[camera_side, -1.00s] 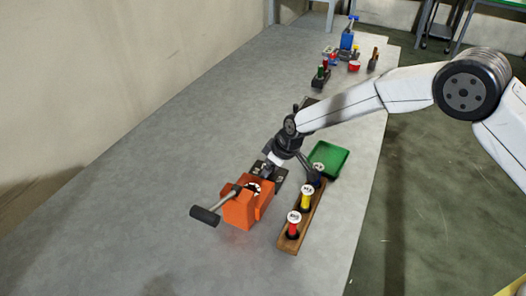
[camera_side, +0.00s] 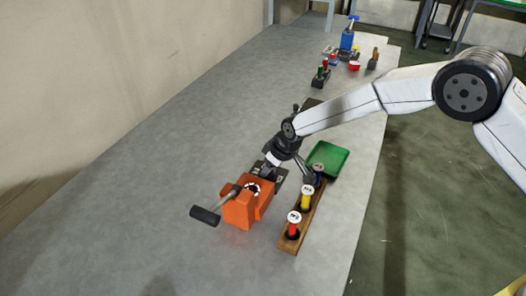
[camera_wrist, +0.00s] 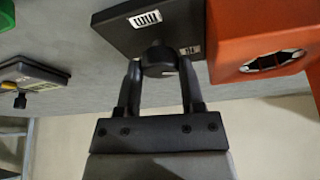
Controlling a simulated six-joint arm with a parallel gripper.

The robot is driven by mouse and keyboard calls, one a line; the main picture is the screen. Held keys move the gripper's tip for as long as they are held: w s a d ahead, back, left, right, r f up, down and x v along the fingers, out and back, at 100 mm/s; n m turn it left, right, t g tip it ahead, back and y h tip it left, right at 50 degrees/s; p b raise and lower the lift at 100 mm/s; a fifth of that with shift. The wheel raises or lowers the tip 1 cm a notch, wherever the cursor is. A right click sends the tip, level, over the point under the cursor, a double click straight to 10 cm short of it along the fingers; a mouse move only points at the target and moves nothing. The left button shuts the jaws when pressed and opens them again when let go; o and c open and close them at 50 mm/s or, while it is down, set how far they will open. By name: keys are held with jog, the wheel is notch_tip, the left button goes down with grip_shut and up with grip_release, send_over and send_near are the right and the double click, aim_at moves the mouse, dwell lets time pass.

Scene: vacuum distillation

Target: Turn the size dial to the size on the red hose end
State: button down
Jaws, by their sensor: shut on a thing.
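The red hose end (camera_side: 294,225) stands upright in the near end of a wooden rack, with a white label on top. The label is too small to read. The size dial is a dark round knob (camera_wrist: 158,58) on a dark plate (camera_wrist: 120,38), with a small white label beside it that I cannot read surely. My gripper (camera_wrist: 159,72) has its two fingers on either side of the knob, shut on it. In the side view my gripper (camera_side: 268,166) reaches down to the plate behind the orange crimping tool (camera_side: 240,210), and hides the dial.
A yellow hose end (camera_side: 306,201) and a blue one (camera_side: 319,174) stand in the wooden rack (camera_side: 287,246), close to my gripper. A green tray (camera_side: 334,155) lies behind them. The tool's black handle (camera_side: 205,215) sticks out left. The left table area is clear.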

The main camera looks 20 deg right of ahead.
dwell(0.3)
jog(key=shift+c, duration=1.1)
grip_release()
jog(key=shift+r, duration=0.1)
jog(key=v, duration=0.7)
jog(key=shift+r, duration=0.3)
jog(key=shift+s, duration=0.1)
